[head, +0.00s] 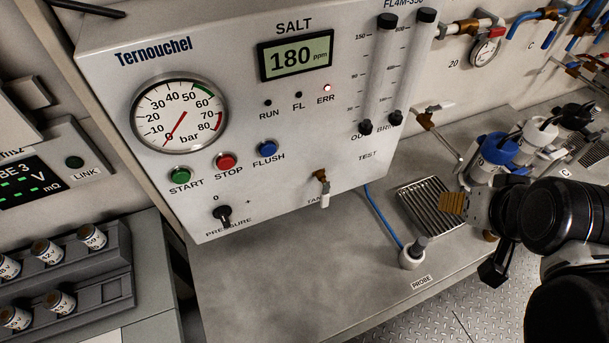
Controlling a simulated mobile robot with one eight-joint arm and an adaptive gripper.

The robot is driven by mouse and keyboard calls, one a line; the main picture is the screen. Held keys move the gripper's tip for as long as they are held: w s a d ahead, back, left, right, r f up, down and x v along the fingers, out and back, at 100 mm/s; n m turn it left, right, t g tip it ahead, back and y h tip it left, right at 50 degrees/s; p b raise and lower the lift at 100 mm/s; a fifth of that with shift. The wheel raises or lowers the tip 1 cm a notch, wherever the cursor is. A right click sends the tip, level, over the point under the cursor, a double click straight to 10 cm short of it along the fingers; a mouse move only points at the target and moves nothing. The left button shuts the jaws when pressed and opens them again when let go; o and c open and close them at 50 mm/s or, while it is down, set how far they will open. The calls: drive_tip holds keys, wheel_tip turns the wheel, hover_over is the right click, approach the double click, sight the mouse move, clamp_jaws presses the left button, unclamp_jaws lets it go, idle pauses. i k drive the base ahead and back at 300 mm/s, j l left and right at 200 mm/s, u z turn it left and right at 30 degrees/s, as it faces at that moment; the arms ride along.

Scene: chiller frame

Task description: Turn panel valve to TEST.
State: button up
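The panel valve (321,186) is a small brass valve with a white handle, low on the front of the white Ternouchel panel (290,130). Its handle points down, over the partly covered TANK label (313,200). The TEST label (367,155) is up and right of the valve. My gripper (472,238) is at the right, well apart from the valve. One finger with a tan ribbed pad and a dark lower finger are spread apart, with nothing seen between them.
A metal drain grate (418,207) lies on the counter between panel and gripper. A probe (413,254) stands in a white holder with a blue cable. Blue-capped and white filter housings (497,152) stand behind my gripper. Bare counter (290,275) lies below the panel.

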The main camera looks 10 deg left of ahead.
sight(325, 194)
drive_tip(key=j+u, duration=0.15)
drive_tip(key=u, duration=0.2)
drive_tip(key=k+j+u, duration=0.1)
drive_tip(key=u, duration=0.25)
drive_tip(key=k+j, duration=0.15)
drive_tip(key=k, duration=0.3)
drive_tip(key=k+j, duration=0.1)
drive_tip(key=k, duration=0.4)
drive_tip(key=i+j+z, duration=0.05)
